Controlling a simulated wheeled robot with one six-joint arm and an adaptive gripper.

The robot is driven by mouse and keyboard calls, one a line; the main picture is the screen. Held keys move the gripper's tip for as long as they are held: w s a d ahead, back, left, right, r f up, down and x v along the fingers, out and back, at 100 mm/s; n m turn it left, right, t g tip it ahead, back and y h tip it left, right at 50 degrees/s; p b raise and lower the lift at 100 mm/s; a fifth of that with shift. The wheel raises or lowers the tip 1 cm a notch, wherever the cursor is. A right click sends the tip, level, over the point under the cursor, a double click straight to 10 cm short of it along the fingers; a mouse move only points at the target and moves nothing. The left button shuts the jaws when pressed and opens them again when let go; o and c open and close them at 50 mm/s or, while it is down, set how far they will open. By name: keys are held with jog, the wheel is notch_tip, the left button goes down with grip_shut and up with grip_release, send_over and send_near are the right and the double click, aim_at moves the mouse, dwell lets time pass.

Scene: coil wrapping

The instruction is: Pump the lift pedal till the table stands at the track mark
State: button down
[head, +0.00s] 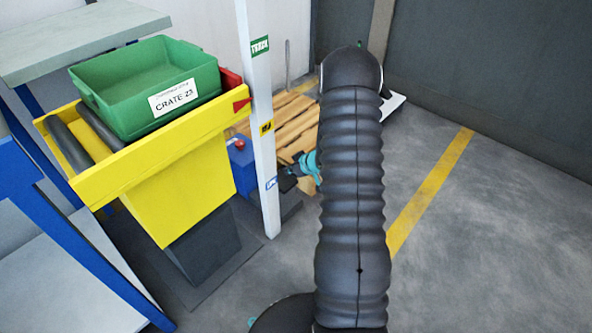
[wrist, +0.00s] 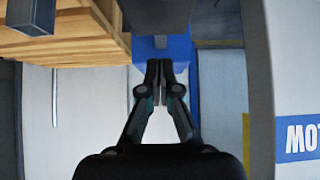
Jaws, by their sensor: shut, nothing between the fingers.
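The yellow lift table (head: 188,160) stands at left on a dark grey lower column (head: 205,240). A red pointer (head: 241,105) on its edge is beside the white post (head: 252,75), below the green label (head: 260,46), seemingly the track mark, and above a yellow label (head: 266,127). A blue label (head: 271,183) is lower on the post. My gripper (head: 287,182) is low, just right of the post; its fingers (wrist: 160,68) are shut and empty in the wrist view, in front of a blue surface (wrist: 180,48). I cannot clearly make out the pedal.
A green crate (head: 150,95) marked CRATE 23 sits on the table's rollers. A blue box (head: 241,165) with a red button stands behind the post. Wooden pallets (head: 285,125) lie behind. A blue-framed bench (head: 80,35) is at left. Floor at right is clear.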

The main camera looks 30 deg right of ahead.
aim_at(287, 183)
jog(key=f, duration=0.2)
jog(key=w+f+b, duration=0.1)
jog(key=f, duration=0.1)
jog(key=shift+w+a, duration=0.1)
jog(key=shift+a, duration=0.15)
jog(key=shift+f, duration=0.7)
notch_tip(287, 183, down, 6)
jog(key=b, duration=0.2)
jog(key=shift+s+d, duration=0.15)
jog(key=shift+s, duration=0.3)
jog(key=shift+f, duration=0.1)
jog(key=r+p, duration=0.2)
jog(key=r, duration=0.1)
jog(key=r+p, duration=0.2)
jog(key=shift+s+d+r, duration=0.1)
jog(key=shift+s+d, duration=0.1)
jog(key=shift+s, duration=0.15)
jog(key=s+d+r, duration=0.3)
jog(key=s+r, duration=0.1)
jog(key=s, duration=0.4)
jog(key=shift+s+r+p, duration=0.15)
jog(key=shift+r+p, duration=0.15)
jog(key=shift+p, duration=0.05)
